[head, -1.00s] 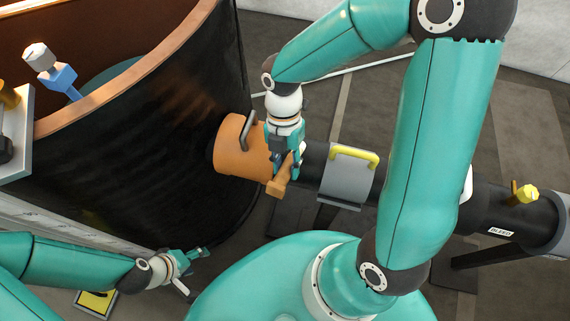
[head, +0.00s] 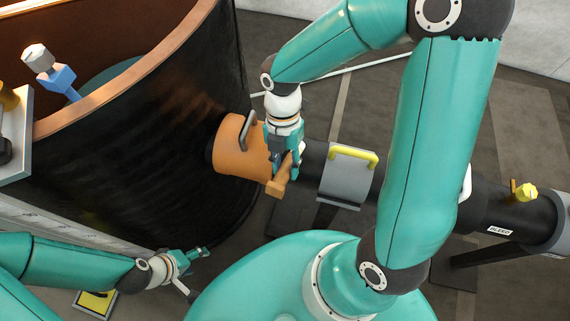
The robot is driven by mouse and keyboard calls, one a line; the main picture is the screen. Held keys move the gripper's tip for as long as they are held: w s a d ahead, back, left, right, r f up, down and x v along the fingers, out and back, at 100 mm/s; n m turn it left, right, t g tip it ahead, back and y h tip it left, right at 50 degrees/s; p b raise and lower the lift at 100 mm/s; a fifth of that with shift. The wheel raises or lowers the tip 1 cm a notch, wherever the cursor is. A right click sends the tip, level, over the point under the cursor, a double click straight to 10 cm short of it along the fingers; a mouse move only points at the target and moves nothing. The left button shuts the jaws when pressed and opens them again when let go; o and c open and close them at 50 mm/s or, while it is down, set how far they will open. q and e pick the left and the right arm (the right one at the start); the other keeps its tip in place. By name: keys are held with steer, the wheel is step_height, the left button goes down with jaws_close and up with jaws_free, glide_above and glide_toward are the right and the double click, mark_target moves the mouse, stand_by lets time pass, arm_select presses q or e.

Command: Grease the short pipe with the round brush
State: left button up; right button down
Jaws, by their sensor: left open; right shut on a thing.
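An orange pipe section (head: 236,150) with a dark handle comes out of the black tank wall in the head view; it looks like the short pipe. My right gripper (head: 284,168) is over the right end of this section, pointing down. It is shut on a brown wooden piece (head: 277,187), which looks like the handle of the round brush. The bristles are not clearly visible; my gripper and the pipe may hide them. My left gripper (head: 197,268) is open and empty at the lower left, below the tank and apart from the pipe.
A grey clamp (head: 347,176) with a yellow handle sits around the black pipe to the right. A yellow valve (head: 525,192) stands farther right. The black tank (head: 120,150) with a copper rim fills the left. A blue fitting (head: 62,78) stands at its rim.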

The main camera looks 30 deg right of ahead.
steer(key=shift+s, duration=0.15)
stand_by(0.5)
steer(key=shift+r+p, duration=3.4)
steer(key=shift+r, duration=0.6)
